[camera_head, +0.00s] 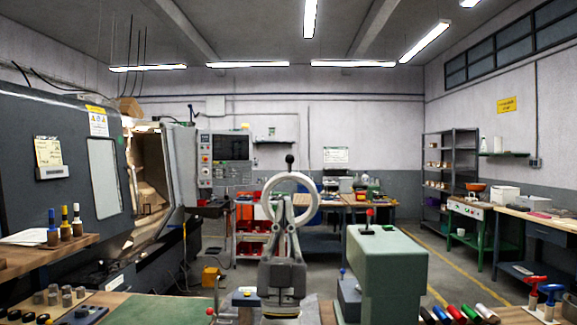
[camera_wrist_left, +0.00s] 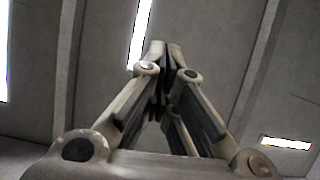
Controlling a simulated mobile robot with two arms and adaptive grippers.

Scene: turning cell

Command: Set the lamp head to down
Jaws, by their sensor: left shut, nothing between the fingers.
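The lamp head appears to be the white ring (camera_head: 268,191) in the middle of the head view. It stands upright, facing me, with a black ball knob (camera_head: 290,160) on top. My left gripper (camera_head: 287,199) points up in front of the ring, and its fingertips overlap the ring's opening. It is shut and empty. Whether it touches the ring cannot be told. The gripper hides the lower part of the ring and whatever carries it. In the left wrist view the shut fingers (camera_wrist_left: 165,50) point at the ceiling, and no lamp shows. My right gripper is not in view.
A green machine housing (camera_head: 385,275) with a red-knobbed lever stands close on the right. A lathe (camera_head: 60,200) fills the left. Open floor (camera_head: 440,262) shows at the right.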

